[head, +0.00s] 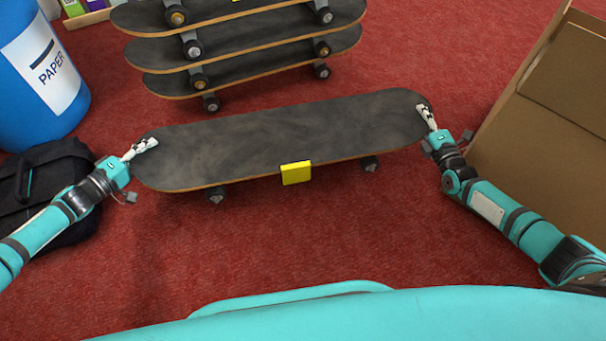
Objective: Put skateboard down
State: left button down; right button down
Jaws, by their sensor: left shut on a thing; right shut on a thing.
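A skateboard (285,140) with a dark grey deck is in the middle of the head view, deck side up. A yellow tag (296,173) is on its near edge, and wheels show beneath that edge. My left gripper (146,147) is shut on the left end of the skateboard. My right gripper (427,112) is shut on its right end. The board is roughly level, with its right end a little farther from me. I cannot tell whether its wheels touch the red carpet (300,235).
A stack of several skateboards (250,80) stands just behind. A blue paper bin (25,95) and a black bag (40,185) are at the left. A large cardboard box (540,150) stands close to my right arm. Carpet in front of the board is clear.

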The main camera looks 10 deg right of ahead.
pick_arm(q)
jog(key=shift+w+a, duration=0.15)
pick_arm(e)
jog(key=shift+w+d, duration=0.1)
jog(key=shift+d, duration=0.1)
